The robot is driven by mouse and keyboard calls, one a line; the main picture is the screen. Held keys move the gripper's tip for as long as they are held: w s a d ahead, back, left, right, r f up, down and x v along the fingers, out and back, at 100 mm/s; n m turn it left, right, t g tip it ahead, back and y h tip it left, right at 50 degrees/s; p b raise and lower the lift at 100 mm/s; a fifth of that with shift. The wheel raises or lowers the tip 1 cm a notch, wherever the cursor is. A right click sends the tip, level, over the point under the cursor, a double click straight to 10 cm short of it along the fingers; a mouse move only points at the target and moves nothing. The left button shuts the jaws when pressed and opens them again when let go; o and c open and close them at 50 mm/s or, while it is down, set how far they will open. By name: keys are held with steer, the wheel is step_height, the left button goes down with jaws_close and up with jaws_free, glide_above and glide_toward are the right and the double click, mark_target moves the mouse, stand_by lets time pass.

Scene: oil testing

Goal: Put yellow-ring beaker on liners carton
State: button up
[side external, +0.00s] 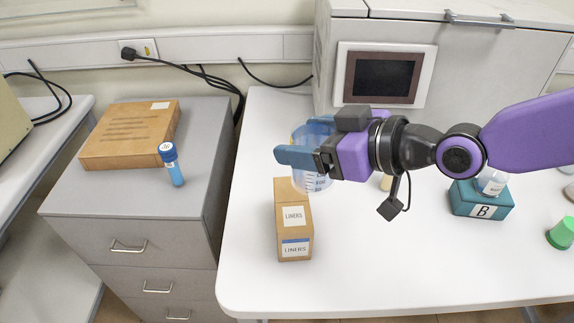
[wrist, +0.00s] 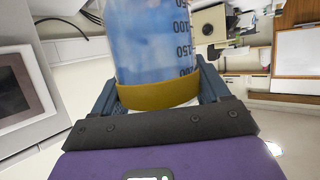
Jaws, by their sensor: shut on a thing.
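The yellow-ring beaker is a clear graduated vessel with bluish walls. It shows in the side external view (side external: 313,182) and in the wrist view (wrist: 150,45), where its yellow band (wrist: 158,95) lies nearest my gripper. My gripper (side external: 300,158) is shut on the beaker, with one finger on each side in the wrist view. The brown liners carton (side external: 294,236) stands on the white bench, with LINERS labels. The beaker's lower part overlaps the carton's far end in the picture. I cannot tell if they touch. My gripper hides part of the beaker.
A teal block marked B (side external: 482,203) holds a small vessel (side external: 491,183) at right. A green cup (side external: 561,233) is near the right edge. A grey machine (side external: 330,60) stands behind. A blue-capped tube (side external: 173,165) and cardboard box (side external: 130,135) sit on the left cabinet.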

steer(key=shift+w+a+f, duration=0.4)
steer(key=shift+a+f, duration=0.15)
steer(key=shift+f, duration=0.75)
steer(key=shift+w+a+f, duration=0.4)
steer(key=shift+a+f, duration=0.1)
steer(key=shift+f, duration=0.8)
steer(key=shift+w+a+f, duration=0.4)
steer(key=shift+a+f, duration=0.15)
steer(key=shift+f, duration=0.75)
steer(key=shift+f, duration=0.15)
steer(key=o, duration=1.1)
steer(key=shift+s+d+r, duration=0.1)
steer(key=shift+d+r, duration=0.05)
steer(key=shift+r, duration=0.1)
steer(key=v, duration=1.1)
steer(key=shift+s+d+r, duration=0.1)
steer(key=shift+s+d, duration=0.1)
steer(key=shift+d, duration=0.1)
